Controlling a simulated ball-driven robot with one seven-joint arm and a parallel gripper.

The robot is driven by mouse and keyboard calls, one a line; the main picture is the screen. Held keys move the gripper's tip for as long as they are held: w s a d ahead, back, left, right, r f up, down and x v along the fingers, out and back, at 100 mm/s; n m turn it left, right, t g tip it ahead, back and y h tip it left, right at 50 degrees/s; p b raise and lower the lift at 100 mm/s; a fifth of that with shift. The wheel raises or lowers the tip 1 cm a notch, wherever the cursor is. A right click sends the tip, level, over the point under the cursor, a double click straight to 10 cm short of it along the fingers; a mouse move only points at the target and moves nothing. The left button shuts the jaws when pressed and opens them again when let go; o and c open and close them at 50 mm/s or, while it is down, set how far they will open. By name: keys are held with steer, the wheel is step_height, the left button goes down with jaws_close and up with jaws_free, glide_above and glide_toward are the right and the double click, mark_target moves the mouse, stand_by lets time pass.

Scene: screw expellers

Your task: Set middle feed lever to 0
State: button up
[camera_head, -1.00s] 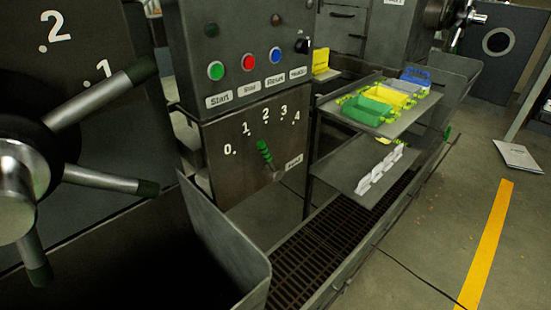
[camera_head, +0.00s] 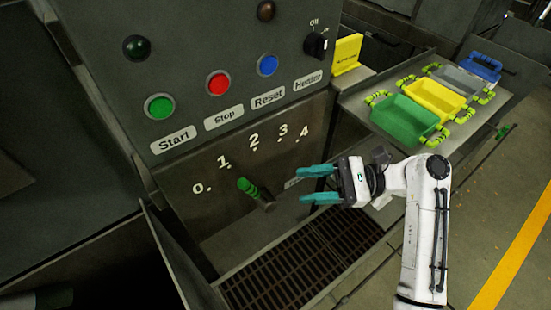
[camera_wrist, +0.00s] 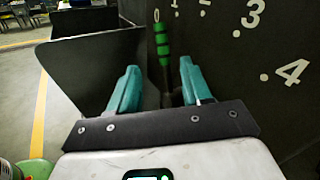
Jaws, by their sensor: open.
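The feed lever (camera_head: 250,188) has a green ribbed grip and sits on the dark panel under the buttons, below an arc of marks 0 to 4. In the head view its grip leans up and left, roughly toward 1; the exact setting is hard to tell because it sticks out. The 0 mark (camera_head: 198,188) is to its left. My gripper (camera_head: 303,184) is open and empty, to the right of the lever and apart from it. In the wrist view, the lever (camera_wrist: 162,42) shows beyond and between the open teal fingertips (camera_wrist: 160,70).
Above the lever are green, red and blue buttons (camera_head: 218,83) and a heater knob (camera_head: 316,44). A shelf at right holds green (camera_head: 405,118), yellow, grey and blue trays. A floor grate (camera_head: 300,265) lies below, and a grey sheet-metal wall (camera_head: 175,255) stands at lower left.

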mark_target(252, 186)
steer(key=a+p, duration=0.1)
steer(key=a, duration=0.9)
steer(key=shift+a+r+p, duration=0.2)
steer(key=shift+a+p, duration=0.1)
steer(key=shift+p, duration=0.05)
jaws_close()
